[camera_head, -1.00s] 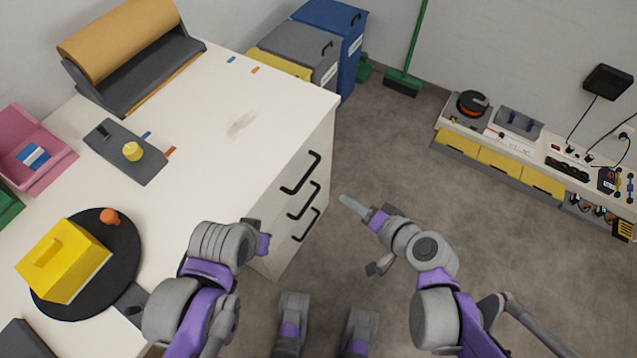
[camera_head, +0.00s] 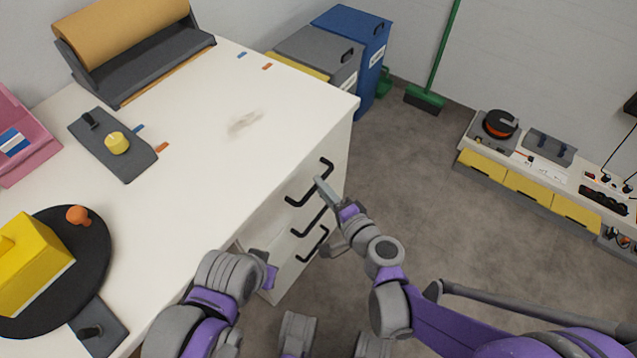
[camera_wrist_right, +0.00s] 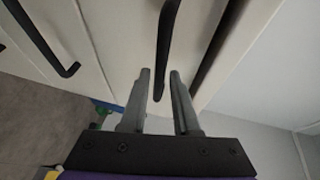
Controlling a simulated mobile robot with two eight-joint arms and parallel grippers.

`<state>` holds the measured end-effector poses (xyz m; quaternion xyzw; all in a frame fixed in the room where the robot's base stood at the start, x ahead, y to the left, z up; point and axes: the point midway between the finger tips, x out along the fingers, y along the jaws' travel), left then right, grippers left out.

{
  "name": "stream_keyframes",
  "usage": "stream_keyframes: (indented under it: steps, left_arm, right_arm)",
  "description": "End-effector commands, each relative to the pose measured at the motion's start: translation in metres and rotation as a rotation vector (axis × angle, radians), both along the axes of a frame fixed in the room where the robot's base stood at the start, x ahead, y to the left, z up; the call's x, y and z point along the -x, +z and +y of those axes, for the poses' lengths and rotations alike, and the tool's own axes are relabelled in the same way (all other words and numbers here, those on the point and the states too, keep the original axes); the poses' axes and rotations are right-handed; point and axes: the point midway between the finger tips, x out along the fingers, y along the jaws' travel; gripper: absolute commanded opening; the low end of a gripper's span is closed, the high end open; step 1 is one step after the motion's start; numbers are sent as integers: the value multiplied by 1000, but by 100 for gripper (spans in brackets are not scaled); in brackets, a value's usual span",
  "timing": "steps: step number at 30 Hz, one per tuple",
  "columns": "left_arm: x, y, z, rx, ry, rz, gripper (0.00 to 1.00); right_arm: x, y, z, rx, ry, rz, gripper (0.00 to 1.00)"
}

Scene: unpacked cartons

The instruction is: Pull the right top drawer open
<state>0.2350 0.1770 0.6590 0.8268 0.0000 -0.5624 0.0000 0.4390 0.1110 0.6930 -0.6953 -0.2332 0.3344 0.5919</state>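The white cabinet under the worktop has a column of drawers with black bar handles. The top drawer (camera_head: 296,207) looks shut in the head view. Its handle (camera_head: 300,199) also shows in the right wrist view (camera_wrist_right: 166,45). My right gripper (camera_head: 321,184) is at this handle, with its fingers apart. In the right wrist view the handle's bar lies in line with the gap between the fingertips (camera_wrist_right: 160,72); contact cannot be told. My left gripper (camera_head: 268,276) is beside the cabinet's front at lower left; its fingers are not clear.
Two lower handles (camera_head: 308,221) (camera_head: 312,244) sit below the top one. The worktop (camera_head: 215,175) bears a paper roll holder (camera_head: 130,50), a yellow block (camera_head: 35,265) and a pink bin (camera_head: 25,150). Floor (camera_head: 420,170) to the right is clear up to a low bench (camera_head: 520,160).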

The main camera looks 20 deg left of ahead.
Motion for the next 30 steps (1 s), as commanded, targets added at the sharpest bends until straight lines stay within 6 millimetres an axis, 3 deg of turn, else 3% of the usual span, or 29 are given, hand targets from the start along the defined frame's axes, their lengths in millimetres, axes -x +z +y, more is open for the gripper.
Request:
stream_keyframes:
  steps: [6, 15, 16, 21, 30]
  left_arm:
    - [-1, -4, 0, 0, 0, 1, 0]
    - [-1, -4, 0, 0, 0, 1, 0]
    - [-1, -4, 0, 0, 0, 1, 0]
    - [-1, -4, 0, 0, 0, 1, 0]
    - [-1, -4, 0, 0, 0, 1, 0]
  right_arm:
    - [-14, -4, 15, 1, 1, -1, 30]
    - [-16, -4, 17, 1, 0, -1, 30]
    - [-16, -4, 17, 1, 0, -1, 28]
    - [-16, -4, 17, 0, -1, 0, 0]
    - [-16, -4, 17, 0, -1, 0, 0]
